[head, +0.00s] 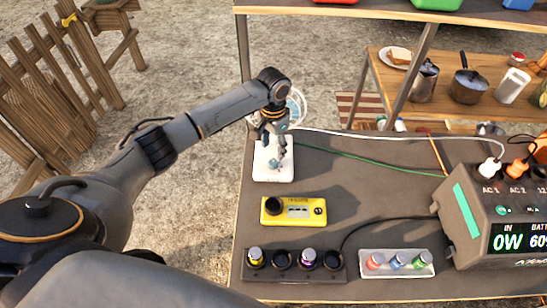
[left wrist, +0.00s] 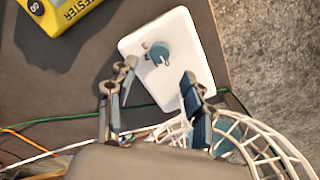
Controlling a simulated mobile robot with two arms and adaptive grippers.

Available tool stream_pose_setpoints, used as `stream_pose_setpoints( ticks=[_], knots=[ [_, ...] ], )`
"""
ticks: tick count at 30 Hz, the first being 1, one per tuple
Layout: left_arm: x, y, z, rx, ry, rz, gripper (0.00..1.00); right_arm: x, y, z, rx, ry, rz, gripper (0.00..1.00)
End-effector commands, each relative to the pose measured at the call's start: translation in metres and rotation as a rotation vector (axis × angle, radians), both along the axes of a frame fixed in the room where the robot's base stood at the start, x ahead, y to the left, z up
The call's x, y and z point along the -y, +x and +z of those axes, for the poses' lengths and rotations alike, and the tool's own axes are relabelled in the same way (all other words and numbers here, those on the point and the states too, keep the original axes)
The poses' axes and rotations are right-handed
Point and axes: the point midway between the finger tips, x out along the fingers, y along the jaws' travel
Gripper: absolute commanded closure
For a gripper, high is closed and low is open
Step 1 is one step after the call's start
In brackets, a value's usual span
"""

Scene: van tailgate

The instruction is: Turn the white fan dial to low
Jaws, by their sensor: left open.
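The white fan's base (head: 266,172) stands near the left edge of the grey table, with its wire cage (head: 297,106) behind my gripper. In the left wrist view the white base (left wrist: 190,45) shows clearly, with a round blue-teal dial (left wrist: 160,53) on it. The dial has a pale pointer mark; I cannot read any setting labels. My left gripper (head: 276,148) is above the base, and in the left wrist view it (left wrist: 158,85) has its fingers spread, with the dial beyond and between the fingertips. It seems apart from the dial. My right gripper is not in view.
A yellow tester (head: 293,211) lies in front of the fan. A strip with several knobs (head: 295,265) and a white tray of colored caps (head: 396,263) are at the front. A power station (head: 490,220) stands right. White and green cables run behind the base.

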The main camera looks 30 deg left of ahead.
Motion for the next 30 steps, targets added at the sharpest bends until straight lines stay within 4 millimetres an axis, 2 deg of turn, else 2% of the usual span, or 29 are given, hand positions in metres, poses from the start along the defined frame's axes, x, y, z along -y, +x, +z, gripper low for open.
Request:
stream_pose_setpoints(
  ticks=[3,9,15,22,23,30],
  knots=[
    [0.000,-0.001,-0.025,-0.004,0.000,0.001,0.48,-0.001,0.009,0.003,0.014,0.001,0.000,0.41],
    [0.000,0.000,-0.054,-0.001,-0.001,0.001,0.48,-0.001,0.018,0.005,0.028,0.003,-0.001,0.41],
    [0.000,0.000,-0.065,0.000,0.000,-0.001,0.48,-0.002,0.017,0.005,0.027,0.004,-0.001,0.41],
    [0.000,0.000,-0.066,0.000,0.001,-0.001,0.48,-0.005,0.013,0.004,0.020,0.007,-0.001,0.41],
    [0.000,0.000,-0.066,0.000,0.001,-0.001,0.50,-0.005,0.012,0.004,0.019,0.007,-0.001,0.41],
    [0.000,0.000,-0.065,0.001,0.000,-0.001,0.99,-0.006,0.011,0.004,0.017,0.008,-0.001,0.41]
  ],
)
